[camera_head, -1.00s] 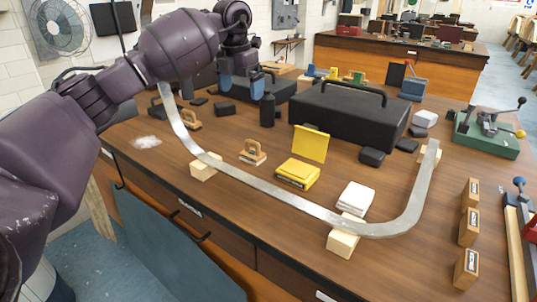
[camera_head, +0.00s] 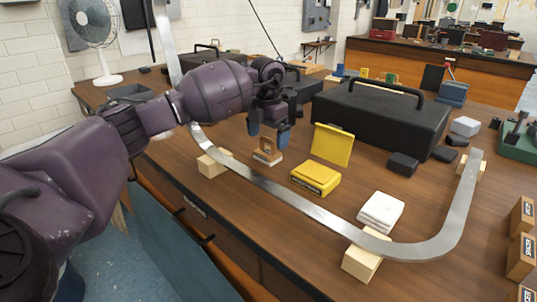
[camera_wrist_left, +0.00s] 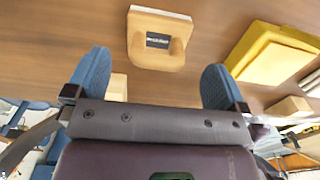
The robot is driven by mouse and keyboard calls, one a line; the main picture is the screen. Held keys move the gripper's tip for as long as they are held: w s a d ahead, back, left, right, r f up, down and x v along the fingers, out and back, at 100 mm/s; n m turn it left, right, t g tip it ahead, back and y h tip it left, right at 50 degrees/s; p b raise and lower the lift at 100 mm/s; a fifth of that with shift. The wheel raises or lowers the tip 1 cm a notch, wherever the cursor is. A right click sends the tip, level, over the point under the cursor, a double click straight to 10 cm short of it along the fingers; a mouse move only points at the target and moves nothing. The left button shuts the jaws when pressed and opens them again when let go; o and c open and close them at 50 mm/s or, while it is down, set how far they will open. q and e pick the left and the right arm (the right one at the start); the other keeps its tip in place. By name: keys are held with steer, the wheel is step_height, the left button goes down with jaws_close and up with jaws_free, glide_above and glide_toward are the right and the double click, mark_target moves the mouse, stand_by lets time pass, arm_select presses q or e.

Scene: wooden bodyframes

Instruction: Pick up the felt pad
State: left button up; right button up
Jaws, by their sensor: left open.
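A small wooden block with a loop handle and a pale base, apparently the felt pad (camera_head: 267,157), stands on the wooden bench behind the long metal strip. It also shows in the left wrist view (camera_wrist_left: 158,40), with a dark label too small to read. My left gripper (camera_head: 269,138) is just above it, pointing down, with its blue fingertips on either side of the handle in the head view. In the wrist view the left gripper (camera_wrist_left: 153,72) is open, and the block lies just beyond the fingertips, not clasped. My right gripper is not in view.
The bent metal strip (camera_head: 300,208) rests on wooden blocks in front. A yellow case (camera_head: 316,178) with a raised yellow panel (camera_head: 332,144) is close to the right. A black toolbox (camera_head: 380,122) stands behind, and a folded white cloth (camera_head: 381,211) lies to the right.

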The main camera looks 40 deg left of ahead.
mark_target(268, 151)
arm_select(q)
steer(key=f, duration=0.2)
steer(key=f+b, duration=0.1)
steer(key=f, duration=0.1)
steer(key=shift+w+a+f, duration=0.15)
steer(key=shift+w+f, duration=0.05)
steer(key=shift+f, duration=0.3)
steer(key=shift+c, duration=0.8)
steer(key=c, duration=0.7)
steer(key=shift+c, duration=0.4)
step_height(268, 151, up, 20)
steer(key=p, duration=0.3)
